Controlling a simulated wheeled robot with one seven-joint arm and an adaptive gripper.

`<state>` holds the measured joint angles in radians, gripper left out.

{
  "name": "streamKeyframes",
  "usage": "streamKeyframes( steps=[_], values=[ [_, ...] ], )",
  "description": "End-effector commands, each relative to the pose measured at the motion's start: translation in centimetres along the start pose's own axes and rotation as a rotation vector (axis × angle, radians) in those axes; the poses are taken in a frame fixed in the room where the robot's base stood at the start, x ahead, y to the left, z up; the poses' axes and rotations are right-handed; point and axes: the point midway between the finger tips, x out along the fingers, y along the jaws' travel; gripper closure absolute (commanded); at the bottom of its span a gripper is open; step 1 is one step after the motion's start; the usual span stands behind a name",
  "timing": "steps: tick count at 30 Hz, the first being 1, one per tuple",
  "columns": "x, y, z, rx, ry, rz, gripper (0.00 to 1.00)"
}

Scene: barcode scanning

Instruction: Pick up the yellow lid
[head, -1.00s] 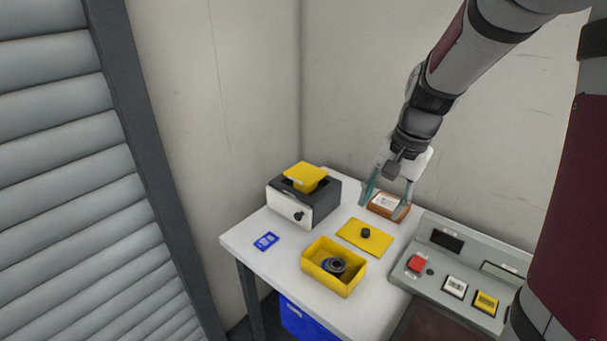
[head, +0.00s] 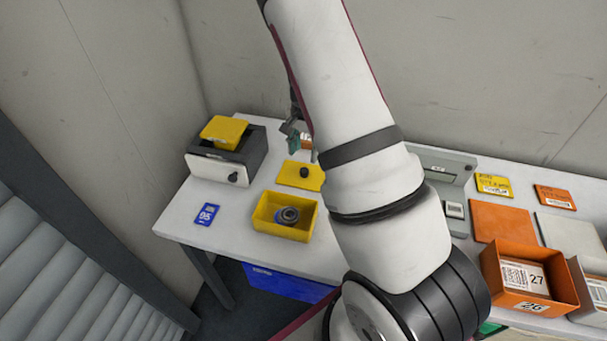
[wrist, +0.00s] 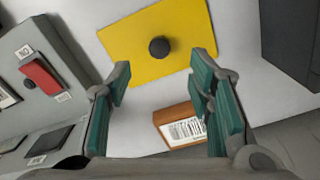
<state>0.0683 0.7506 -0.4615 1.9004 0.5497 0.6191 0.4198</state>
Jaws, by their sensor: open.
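The yellow lid (head: 294,181) is a flat plate with a black knob, lying on the white table behind the yellow bin (head: 268,224). In the wrist view the lid (wrist: 178,22) fills the top middle, with its knob (wrist: 159,47) just beyond my fingertips. My gripper (head: 298,141) is near the lid's far side in the head view, partly hidden by my arm. In the wrist view its teal fingers (wrist: 160,78) are apart with nothing between the tips. The gripper appears above the table, apart from the lid.
An orange labelled box (wrist: 181,127) lies below, between the fingers. A grey-black device (head: 208,167) with a yellow top piece (head: 224,131) stands left of the lid. A blue card (head: 206,214) lies at the front left.

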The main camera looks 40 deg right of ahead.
Motion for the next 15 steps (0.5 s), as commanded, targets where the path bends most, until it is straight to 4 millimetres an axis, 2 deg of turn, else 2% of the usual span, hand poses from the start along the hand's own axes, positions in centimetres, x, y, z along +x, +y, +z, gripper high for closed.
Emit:
streamKeyframes(
  steps=[3, 10, 15],
  values=[
    [1.5, 0.0, 0.0, -0.001, -0.001, 0.001, 0.53],
    [2.9, 0.1, 0.0, -0.001, -0.001, 0.001, 0.53],
    [5.2, 0.2, 0.1, -0.001, -0.001, 0.002, 0.53]
  ],
)
